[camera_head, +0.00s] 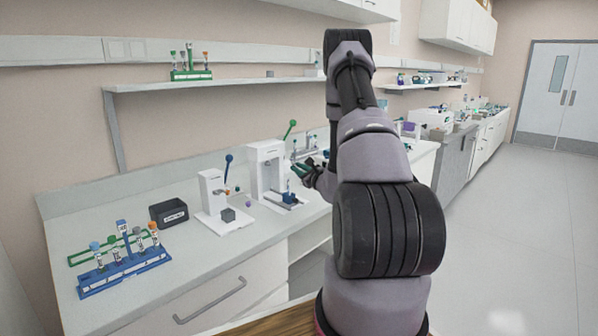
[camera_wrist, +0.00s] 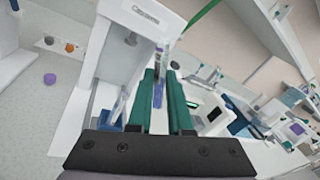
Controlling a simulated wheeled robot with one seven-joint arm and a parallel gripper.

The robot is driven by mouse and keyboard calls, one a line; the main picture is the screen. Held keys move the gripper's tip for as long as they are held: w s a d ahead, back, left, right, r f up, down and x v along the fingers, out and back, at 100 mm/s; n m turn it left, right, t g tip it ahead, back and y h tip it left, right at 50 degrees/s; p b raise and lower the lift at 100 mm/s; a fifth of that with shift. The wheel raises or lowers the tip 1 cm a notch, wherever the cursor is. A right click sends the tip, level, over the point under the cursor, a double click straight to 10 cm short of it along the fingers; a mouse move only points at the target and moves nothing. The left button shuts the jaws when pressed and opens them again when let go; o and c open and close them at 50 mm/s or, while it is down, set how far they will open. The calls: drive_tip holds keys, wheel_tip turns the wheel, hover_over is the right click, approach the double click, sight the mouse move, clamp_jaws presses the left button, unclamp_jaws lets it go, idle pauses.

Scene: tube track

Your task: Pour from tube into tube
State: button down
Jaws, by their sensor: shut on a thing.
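My gripper (camera_head: 306,171) has green fingers and is beside the taller white lever device on the bench, partly hidden by my arm. In the wrist view my gripper (camera_wrist: 160,73) is shut on a slim tube (camera_wrist: 158,60), seen narrowly between the fingertips; its contents are hard to tell. A small blue holder (camera_head: 290,198) stands at the foot of the taller device. In the wrist view, a clear upright thing, perhaps a tube (camera_wrist: 122,98), shows left of the fingers. More capped tubes (camera_head: 153,230) stand in a blue rack (camera_head: 125,275) at the front left.
The taller white device (camera_head: 266,165) has a green-knobbed lever. A smaller white device (camera_head: 212,190) with a blue-knobbed lever is to its left. A black box (camera_head: 168,212) sits behind the rack. A shelf (camera_head: 220,82) overhangs the bench. Small caps lie between the devices.

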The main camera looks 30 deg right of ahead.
drive_tip(key=shift+w+d+m, duration=0.1)
drive_tip(key=shift+d+m, duration=0.65)
drive_tip(key=shift+m, duration=0.5)
drive_tip(key=shift+w+d+m, duration=0.1)
drive_tip(key=shift+d+m, duration=0.65)
drive_tip(key=shift+m, duration=0.5)
